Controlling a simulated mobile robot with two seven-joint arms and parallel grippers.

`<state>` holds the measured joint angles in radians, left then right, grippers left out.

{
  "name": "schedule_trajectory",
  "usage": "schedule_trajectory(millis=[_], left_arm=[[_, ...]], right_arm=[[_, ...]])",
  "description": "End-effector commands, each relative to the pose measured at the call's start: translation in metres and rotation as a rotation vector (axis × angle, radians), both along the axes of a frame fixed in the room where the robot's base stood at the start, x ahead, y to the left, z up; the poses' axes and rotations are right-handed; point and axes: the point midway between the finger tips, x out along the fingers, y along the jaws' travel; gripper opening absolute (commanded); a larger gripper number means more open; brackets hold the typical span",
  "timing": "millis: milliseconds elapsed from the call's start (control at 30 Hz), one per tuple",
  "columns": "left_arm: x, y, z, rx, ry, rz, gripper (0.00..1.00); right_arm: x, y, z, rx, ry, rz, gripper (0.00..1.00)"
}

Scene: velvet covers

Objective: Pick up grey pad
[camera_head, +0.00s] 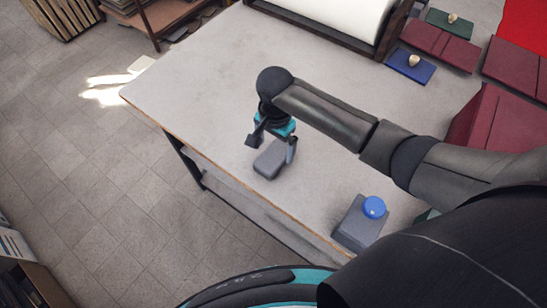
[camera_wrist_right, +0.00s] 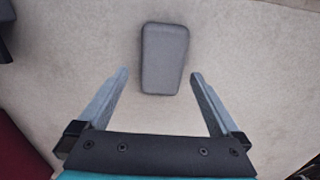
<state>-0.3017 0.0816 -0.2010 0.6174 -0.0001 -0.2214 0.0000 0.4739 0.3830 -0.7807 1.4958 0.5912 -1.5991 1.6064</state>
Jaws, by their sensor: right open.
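The grey pad (camera_head: 270,160) is a small grey block with rounded edges, lying flat on the table (camera_head: 190,95) near its front edge. In the right wrist view the pad (camera_wrist_right: 165,58) lies just beyond the fingertips, roughly midway between their lines. My right gripper (camera_head: 274,147) is above the pad in the head view, and its fingers partly cover it. In the wrist view the right gripper (camera_wrist_right: 201,73) is open and empty, with its fingers wide apart. My left gripper is not in view.
A grey block with a blue knob (camera_head: 374,207) stands near the front edge, right of the pad. A white roll (camera_head: 340,12) in a dark frame stands at the back. Dark red covers (camera_head: 440,45) and a blue pad (camera_head: 411,66) lie at right. The table's left part is clear.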

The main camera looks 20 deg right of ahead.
Motion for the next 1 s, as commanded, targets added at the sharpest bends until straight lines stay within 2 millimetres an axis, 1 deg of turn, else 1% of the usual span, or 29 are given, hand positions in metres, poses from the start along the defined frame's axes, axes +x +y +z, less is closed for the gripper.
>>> schedule_trajectory(millis=[33,100,300,400,500,700,767,1000], left_arm=[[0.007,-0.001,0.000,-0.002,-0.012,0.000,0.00],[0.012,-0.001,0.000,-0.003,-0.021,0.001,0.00],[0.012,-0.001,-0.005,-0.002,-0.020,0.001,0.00],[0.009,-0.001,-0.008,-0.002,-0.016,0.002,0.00],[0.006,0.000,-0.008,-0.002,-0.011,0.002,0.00],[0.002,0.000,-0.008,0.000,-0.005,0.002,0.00],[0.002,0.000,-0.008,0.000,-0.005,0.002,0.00],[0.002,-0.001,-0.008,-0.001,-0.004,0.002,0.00]], right_arm=[[0.000,0.000,-0.003,0.000,0.000,0.000,1.00],[0.000,0.001,-0.009,-0.001,0.002,0.000,1.00],[0.001,0.003,-0.038,-0.001,0.003,0.001,1.00],[0.001,0.004,-0.048,0.000,0.001,0.001,1.00],[0.001,0.003,-0.052,-0.001,0.001,0.002,1.00],[0.001,0.004,-0.052,0.000,0.000,0.002,1.00],[0.001,0.003,-0.052,0.000,0.000,0.002,0.94],[0.001,0.003,-0.052,0.000,0.000,0.001,0.67]])
